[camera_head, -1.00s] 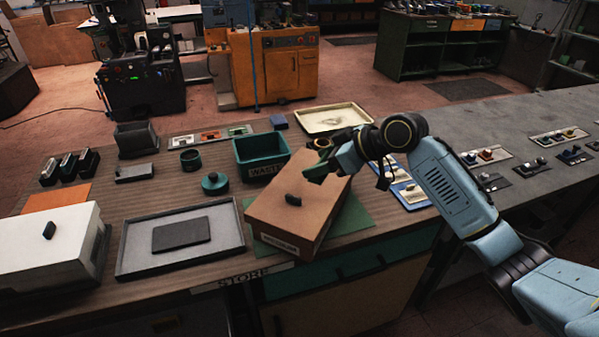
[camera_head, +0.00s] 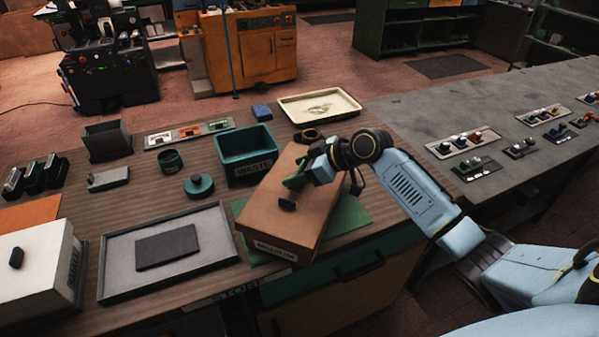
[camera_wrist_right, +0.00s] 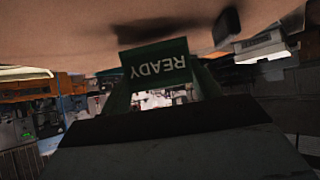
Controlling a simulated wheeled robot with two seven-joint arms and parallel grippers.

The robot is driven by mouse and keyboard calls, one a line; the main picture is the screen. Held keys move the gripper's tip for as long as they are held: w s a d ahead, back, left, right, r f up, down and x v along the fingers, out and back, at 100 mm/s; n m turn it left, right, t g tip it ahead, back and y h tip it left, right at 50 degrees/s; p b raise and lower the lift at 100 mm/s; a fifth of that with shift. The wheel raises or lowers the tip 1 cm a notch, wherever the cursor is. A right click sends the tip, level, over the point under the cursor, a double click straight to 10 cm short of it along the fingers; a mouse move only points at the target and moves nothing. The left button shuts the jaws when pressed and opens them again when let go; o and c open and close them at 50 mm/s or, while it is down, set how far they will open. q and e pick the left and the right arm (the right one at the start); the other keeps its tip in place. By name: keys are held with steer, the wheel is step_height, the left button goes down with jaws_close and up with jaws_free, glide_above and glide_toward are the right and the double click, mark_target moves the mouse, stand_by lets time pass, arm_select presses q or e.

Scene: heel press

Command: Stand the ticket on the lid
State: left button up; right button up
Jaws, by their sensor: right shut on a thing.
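The green ticket (camera_head: 294,182), marked READY in the right wrist view (camera_wrist_right: 158,60), is in my right gripper (camera_head: 308,172), which is shut on it. The ticket is over the lid of the brown box (camera_head: 265,212), just behind the lid's dark handle (camera_head: 287,205). In the right wrist view the picture is upside down, with the lid (camera_wrist_right: 90,20) and its handle (camera_wrist_right: 227,26) at the top. The ticket's lower edge is close to the lid; I cannot tell whether it touches. My left gripper is not in view.
The box stands on a green mat (camera_head: 347,218). A teal WASTE bin (camera_head: 248,152) is behind it, and a grey tray (camera_head: 215,240) with a dark plate is to its left. A white box (camera_head: 40,260) is at far left. A cream tray (camera_head: 320,106) is at the back.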

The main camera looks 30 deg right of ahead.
steer(key=shift+f, duration=0.7)
steer(key=o, duration=0.9)
steer(key=shift+r, duration=0.1)
steer(key=shift+r, duration=0.15)
steer(key=v, duration=1.2)
steer(key=shift+b, duration=0.35)
